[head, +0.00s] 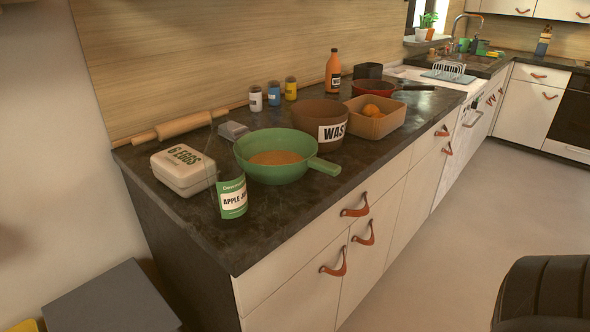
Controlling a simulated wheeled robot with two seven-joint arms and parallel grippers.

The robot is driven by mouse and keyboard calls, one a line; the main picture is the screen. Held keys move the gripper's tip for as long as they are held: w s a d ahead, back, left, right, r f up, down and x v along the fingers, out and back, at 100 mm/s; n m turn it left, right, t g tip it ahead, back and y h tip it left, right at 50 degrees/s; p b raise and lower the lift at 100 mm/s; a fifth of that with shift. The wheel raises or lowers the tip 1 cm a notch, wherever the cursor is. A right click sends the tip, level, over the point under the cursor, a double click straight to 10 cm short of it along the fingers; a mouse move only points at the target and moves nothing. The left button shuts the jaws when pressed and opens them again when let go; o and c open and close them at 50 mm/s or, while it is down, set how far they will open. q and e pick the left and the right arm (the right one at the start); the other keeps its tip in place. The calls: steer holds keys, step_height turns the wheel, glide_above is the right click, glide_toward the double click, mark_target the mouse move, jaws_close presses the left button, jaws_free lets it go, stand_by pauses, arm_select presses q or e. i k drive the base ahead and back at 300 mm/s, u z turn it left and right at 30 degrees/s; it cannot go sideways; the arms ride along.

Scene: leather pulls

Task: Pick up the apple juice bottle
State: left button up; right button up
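The apple juice bottle (232,198) stands upright on the dark countertop (190,230), near its left front part. It has a green and white label reading "APPLE J..."; its upper part looks see-through and is hard to make out. It stands in front of the egg box and to the left of the green pan, with a small gap to the pan. Neither of my grippers shows in the head view.
Near the bottle are a white egg box (182,170) and a green pan (272,160) with its handle toward the front edge. Behind are a rolling pin (182,125), small jars (273,95), a brown "WAS..." bowl (310,112), a basket (375,122) and an orange bottle (333,72). Counter in front of the bottle is clear.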

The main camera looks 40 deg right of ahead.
mark_target(222, 156)
steer(key=z, duration=2.25)
steer(key=k, duration=0.85)
steer(key=u, duration=1)
steer(key=i, duration=1.05)
steer(key=z, duration=0.05)
steer(key=k, duration=0.95)
steer(key=u, duration=0.8)
steer(key=i, duration=0.7)
steer(key=z, duration=1.05)
